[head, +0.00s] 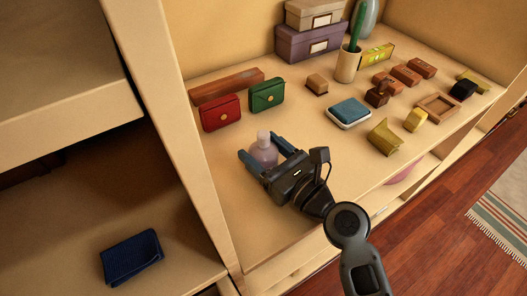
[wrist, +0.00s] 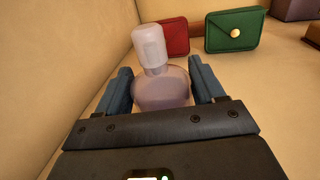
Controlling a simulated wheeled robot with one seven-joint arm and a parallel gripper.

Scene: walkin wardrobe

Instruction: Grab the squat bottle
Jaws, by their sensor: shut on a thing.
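The squat bottle (head: 265,152) is pale pinkish-mauve and see-through, with a whitish cap. It stands upright on the wooden shelf (head: 232,174). My gripper (head: 265,157) is around it, with one blue finger on each side, and is shut on its body. In the wrist view the bottle (wrist: 161,90) sits between the two fingers of my gripper (wrist: 161,88), its cap rising above them. The lower part of the bottle is hidden behind the gripper's dark body in the wrist view.
A red pouch (head: 221,113) and a green pouch (head: 267,95) stand just behind the bottle. A blue-topped dish (head: 349,113) and several small blocks lie to the right. The shelf's side wall (head: 180,130) is on the left. The shelf's front left area is clear.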

